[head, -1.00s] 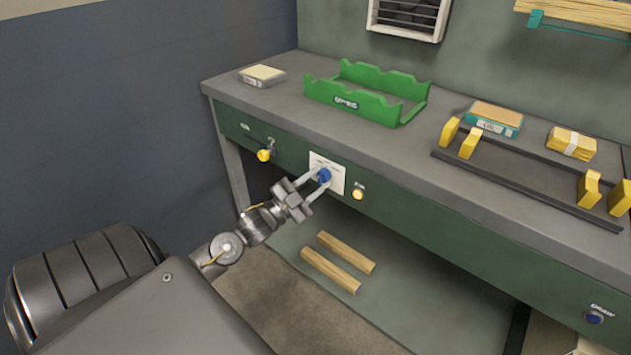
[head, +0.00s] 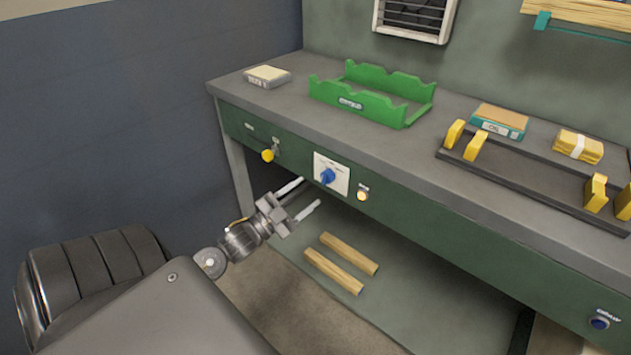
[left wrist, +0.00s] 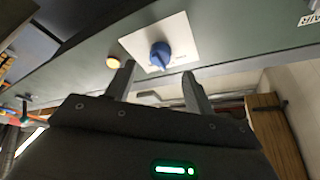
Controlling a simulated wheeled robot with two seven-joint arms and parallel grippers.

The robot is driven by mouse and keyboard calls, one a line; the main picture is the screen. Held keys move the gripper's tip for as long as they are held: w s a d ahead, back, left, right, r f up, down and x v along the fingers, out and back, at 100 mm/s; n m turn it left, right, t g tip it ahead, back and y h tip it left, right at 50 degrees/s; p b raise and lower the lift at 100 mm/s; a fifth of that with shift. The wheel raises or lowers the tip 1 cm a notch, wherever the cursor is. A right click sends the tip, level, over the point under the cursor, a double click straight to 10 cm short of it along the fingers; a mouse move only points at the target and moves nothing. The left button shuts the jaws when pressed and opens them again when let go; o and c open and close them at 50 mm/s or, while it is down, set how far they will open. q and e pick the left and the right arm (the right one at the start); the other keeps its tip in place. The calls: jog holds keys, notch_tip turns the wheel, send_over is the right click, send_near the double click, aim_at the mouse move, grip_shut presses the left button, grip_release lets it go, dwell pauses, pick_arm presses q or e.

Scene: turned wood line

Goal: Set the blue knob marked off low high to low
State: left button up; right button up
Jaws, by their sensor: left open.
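The blue knob (head: 327,176) sits on a white plate (head: 342,186) on the green front of the bench. It also shows in the left wrist view (left wrist: 160,54), on its white plate (left wrist: 180,36). The printed marks are too small to read, so I cannot tell its setting. My left gripper (head: 305,193) is open and empty, apart from the knob, just below and to the left of it in the head view. In the left wrist view its two fingers (left wrist: 157,82) stand apart below the knob. My right gripper is not in view.
A yellow knob (head: 268,155) is left of the plate and a lit round button (head: 362,195) right of it. A green cradle (head: 365,98) and a dark rack (head: 530,180) stand on the bench top. Two wooden bars (head: 335,270) lie on the shelf below.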

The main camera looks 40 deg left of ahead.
pick_arm(q)
jog(key=v, duration=0.5)
jog(key=shift+f, duration=0.1)
dwell(0.4)
